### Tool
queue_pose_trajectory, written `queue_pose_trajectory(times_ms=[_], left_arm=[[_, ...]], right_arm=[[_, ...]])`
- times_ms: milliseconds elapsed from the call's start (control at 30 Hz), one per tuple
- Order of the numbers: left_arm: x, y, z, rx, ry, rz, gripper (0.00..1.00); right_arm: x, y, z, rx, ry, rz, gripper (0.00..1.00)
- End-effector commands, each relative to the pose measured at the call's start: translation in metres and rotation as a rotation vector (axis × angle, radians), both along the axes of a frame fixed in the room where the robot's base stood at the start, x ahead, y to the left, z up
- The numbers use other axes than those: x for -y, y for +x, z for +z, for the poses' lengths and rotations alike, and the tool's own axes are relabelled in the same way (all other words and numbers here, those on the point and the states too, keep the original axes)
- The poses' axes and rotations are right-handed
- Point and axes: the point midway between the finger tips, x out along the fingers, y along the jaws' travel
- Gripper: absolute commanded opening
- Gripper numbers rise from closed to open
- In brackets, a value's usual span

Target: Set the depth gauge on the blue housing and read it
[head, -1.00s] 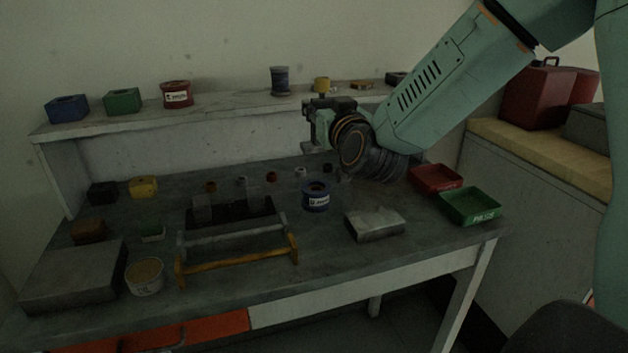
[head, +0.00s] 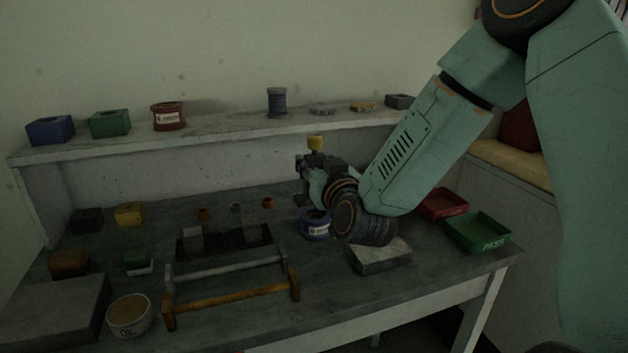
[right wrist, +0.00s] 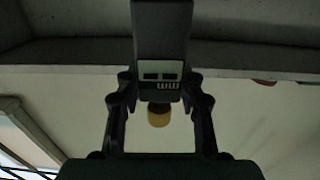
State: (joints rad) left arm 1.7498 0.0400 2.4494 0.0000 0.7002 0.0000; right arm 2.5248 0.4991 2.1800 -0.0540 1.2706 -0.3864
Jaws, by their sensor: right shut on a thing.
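The blue housing (head: 314,228) is a round blue pot with a white label. It stands on the workbench in the head view, partly hidden by my right wrist. My right gripper (head: 308,172) is above it. It is shut on the depth gauge, a dark body with a yellow knob (head: 314,142) on top. In the right wrist view the gauge (right wrist: 161,50) sits between the fingers, with a small display marked "mm" and the yellow knob (right wrist: 158,116) visible. The reading is not legible. A gap between gauge and housing cannot be judged. My left gripper is not in view.
A red tray (head: 443,204) and a green PASS tray (head: 478,233) are on the right. A grey block (head: 380,258) lies in front of the housing. A yellow-barred rack (head: 230,298) and an oil tub (head: 130,315) are at the front left. A shelf (head: 230,128) runs behind.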

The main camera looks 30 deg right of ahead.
Motion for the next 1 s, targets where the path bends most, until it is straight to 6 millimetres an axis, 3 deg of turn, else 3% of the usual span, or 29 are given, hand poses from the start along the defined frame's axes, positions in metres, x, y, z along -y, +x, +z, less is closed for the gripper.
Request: queue_pose_trajectory(times_ms=[200,500,533,767,1000], left_arm=[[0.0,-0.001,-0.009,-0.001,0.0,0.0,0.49],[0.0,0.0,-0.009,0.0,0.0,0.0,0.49],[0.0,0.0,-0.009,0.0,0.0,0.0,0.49],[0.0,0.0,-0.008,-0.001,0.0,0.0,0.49],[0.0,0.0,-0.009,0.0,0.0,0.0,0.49]], right_arm=[[0.0,0.001,-0.029,0.0,-0.002,0.001,0.0],[0.001,0.003,-0.03,0.001,0.0,0.001,0.0],[0.001,0.003,-0.03,-0.001,0.0,0.001,0.41],[0.001,0.002,-0.03,-0.001,0.0,0.001,0.6],[0.001,0.002,-0.03,-0.001,0.0,0.001,0.61]])
